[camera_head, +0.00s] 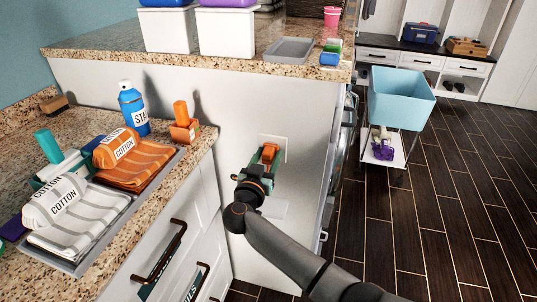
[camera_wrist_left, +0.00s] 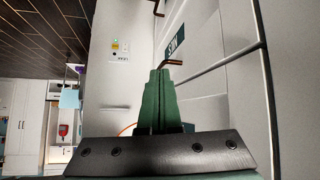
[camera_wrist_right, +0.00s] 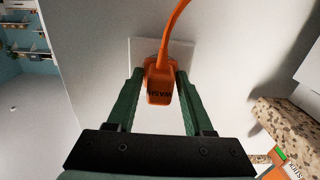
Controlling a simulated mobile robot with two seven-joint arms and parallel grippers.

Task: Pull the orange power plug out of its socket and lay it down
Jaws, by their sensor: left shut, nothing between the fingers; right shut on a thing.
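The orange power plug (camera_head: 270,151) is at the white socket plate (camera_head: 284,146) on the pale panel at the counter's end. My right gripper (camera_head: 267,158) is shut on the plug. My left gripper (camera_wrist_left: 158,74) shows only in the left wrist view, shut and empty, facing pale cabinet fronts.
The granite counter (camera_head: 190,165) at left holds a grey tray (camera_head: 110,235) with folded towels, a blue spray can (camera_head: 133,108) and an orange-handled object (camera_head: 183,124). A raised ledge (camera_head: 120,48) carries white bins. A blue basket cart (camera_head: 400,97) stands right on open dark floor.

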